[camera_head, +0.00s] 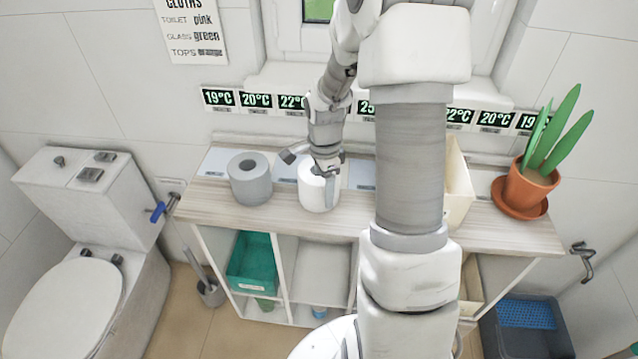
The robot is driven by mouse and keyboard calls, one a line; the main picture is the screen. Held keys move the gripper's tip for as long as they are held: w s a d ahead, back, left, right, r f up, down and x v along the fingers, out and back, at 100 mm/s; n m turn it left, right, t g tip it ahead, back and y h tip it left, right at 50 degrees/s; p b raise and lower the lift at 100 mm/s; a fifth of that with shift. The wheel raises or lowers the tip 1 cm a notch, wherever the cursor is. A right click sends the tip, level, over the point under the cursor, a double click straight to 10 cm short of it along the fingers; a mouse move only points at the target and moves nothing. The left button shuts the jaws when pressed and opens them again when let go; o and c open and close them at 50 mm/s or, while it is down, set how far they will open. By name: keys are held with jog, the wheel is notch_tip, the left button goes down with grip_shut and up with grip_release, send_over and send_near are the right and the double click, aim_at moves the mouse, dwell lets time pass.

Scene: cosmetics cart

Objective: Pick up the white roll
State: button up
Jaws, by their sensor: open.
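The white roll (318,194) stands upright on the wooden shelf top, near its middle. My gripper (308,163) is above and at the upper edge of the roll, pointing down. Its jaws are open, with one finger out to the left of the roll and the other over the roll's top. The fingers hide part of the roll's top, and I cannot tell whether they touch it. A grey roll (250,180) stands upright to the left, apart from the white one.
A cream box (458,185) stands right of my arm, partly hidden by it. A potted plant (527,183) is at the shelf's right end. Temperature displays (256,101) line the wall behind. The shelf top (270,223) is bare in front of the rolls. A toilet (85,240) is at left.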

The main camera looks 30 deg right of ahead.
notch_tip(320, 180, down, 2)
jog(key=shift+f, duration=0.2)
grip_shut()
